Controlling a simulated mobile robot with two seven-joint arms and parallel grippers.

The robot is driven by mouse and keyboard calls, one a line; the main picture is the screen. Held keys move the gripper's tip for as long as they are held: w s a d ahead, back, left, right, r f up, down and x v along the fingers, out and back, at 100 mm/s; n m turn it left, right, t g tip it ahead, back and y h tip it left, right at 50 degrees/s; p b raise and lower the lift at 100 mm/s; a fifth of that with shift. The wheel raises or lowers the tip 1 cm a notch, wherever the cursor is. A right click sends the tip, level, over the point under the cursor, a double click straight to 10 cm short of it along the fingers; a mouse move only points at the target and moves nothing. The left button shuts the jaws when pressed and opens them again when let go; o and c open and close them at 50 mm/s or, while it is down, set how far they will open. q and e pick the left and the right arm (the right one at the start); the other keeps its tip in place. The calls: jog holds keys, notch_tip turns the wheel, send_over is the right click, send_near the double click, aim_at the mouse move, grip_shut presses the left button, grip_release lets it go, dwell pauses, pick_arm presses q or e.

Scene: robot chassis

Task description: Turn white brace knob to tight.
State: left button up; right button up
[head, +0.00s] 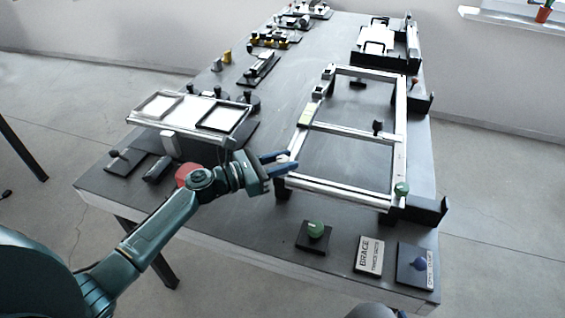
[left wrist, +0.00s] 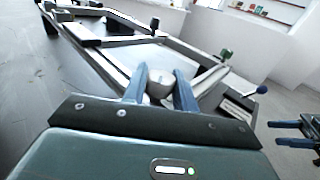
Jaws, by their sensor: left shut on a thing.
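The white brace knob (left wrist: 159,86) is a small rounded knob at the near left corner of the silver frame (head: 340,190). My left gripper (head: 285,163) reaches it from the left in the head view. In the left wrist view its two blue fingers (left wrist: 159,90) stand on either side of the knob, shut on it. The fingers hide most of the knob in the head view, and any tight mark cannot be made out. My right gripper (left wrist: 296,134) shows at the right edge of the left wrist view, its fingers apart and empty.
A green knob on a black base (head: 316,229), a brace sign (head: 369,255) and a blue-knobbed plate (head: 417,265) lie along the near edge. Another green knob (head: 402,188) is at the frame's right corner. A tray fixture (head: 190,112) stands left.

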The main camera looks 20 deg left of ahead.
pick_arm(q)
jog(key=o, duration=0.9)
jog(key=shift+c, duration=0.2)
jog(key=shift+o, duration=0.3)
jog(key=shift+s+a, duration=0.1)
jog(key=shift+s+a, duration=0.2)
jog(key=shift+a, duration=0.05)
jog(key=b+v, duration=0.1)
jog(key=v, duration=1.1)
jog(key=shift+b, duration=0.3)
jog(key=shift+a, duration=0.1)
